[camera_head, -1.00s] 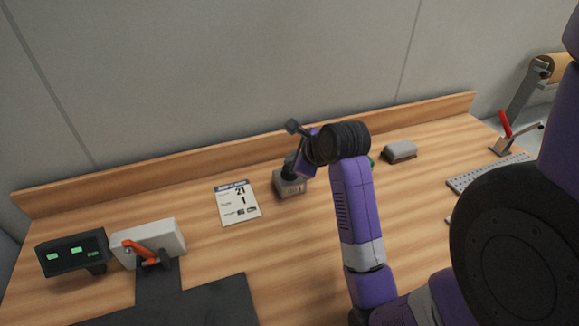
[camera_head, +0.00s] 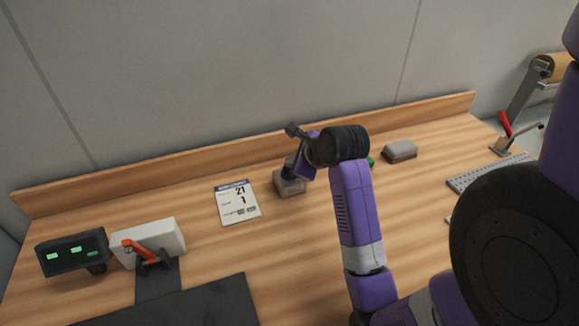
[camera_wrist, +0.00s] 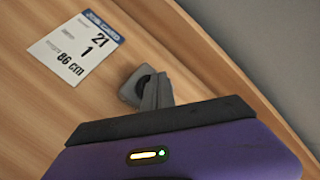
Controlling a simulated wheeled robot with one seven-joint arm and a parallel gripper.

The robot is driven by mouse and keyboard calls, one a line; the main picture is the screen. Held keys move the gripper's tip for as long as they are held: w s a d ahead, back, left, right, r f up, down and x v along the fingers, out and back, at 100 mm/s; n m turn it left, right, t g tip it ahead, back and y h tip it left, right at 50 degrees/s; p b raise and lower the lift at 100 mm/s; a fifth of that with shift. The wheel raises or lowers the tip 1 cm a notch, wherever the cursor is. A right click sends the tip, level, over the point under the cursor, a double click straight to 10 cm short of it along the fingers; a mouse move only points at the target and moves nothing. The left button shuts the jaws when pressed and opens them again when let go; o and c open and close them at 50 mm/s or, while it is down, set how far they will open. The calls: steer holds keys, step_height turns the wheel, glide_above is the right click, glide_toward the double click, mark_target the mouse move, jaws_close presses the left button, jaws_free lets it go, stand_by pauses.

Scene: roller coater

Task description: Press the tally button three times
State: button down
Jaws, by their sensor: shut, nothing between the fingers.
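A job card (camera_head: 237,202) reading 21 and 1 lies to the left. A dark display (camera_head: 72,253) with green readouts and a white box with an orange lever (camera_head: 138,246) stand at left. A grey block (camera_head: 399,151) lies right of my arm. A wooden ledge runs along the back.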

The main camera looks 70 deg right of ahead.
steer(key=shift+f, duration=0.1)
stand_by(0.4)
steer(key=shift+r+p, duration=0.95)
steer(key=shift+p, duration=0.4)
steer(key=shift+r, duration=0.1)
step_height(320, 180, up, 5)
steer(key=p, duration=0.6)
stand_by(1.9)
